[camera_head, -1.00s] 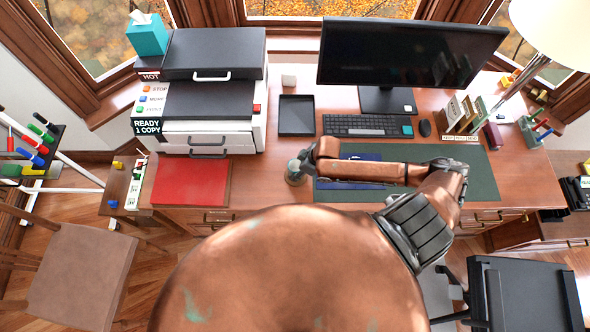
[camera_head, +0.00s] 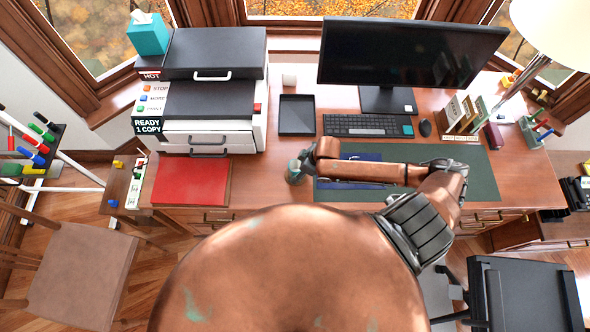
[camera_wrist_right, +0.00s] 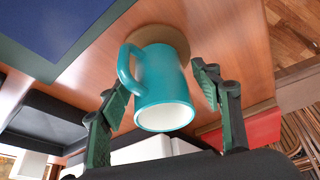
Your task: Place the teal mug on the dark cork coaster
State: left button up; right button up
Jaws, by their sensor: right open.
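The teal mug (camera_wrist_right: 160,85) stands on the cork coaster (camera_wrist_right: 160,37), a round brown disc partly hidden behind it in the right wrist view. The mug's handle points left there, and its open rim faces the camera. My right gripper (camera_wrist_right: 163,88) is open, with one green-padded finger on each side of the mug and gaps showing beside it. In the head view the mug (camera_head: 293,173) is small and partly covered by my right gripper (camera_head: 304,161), left of the green desk mat. My left gripper is not in view.
A red folder (camera_head: 191,181) lies left of the mug, below the printer (camera_head: 210,137). The green desk mat (camera_head: 470,178) lies to the right under my arm. A black tray (camera_head: 297,115) and keyboard (camera_head: 367,126) are farther back. The desk's front edge is close to the mug.

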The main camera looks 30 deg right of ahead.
jog(key=v, duration=1.2)
jog(key=shift+p, duration=0.4)
jog(key=shift+w, duration=0.1)
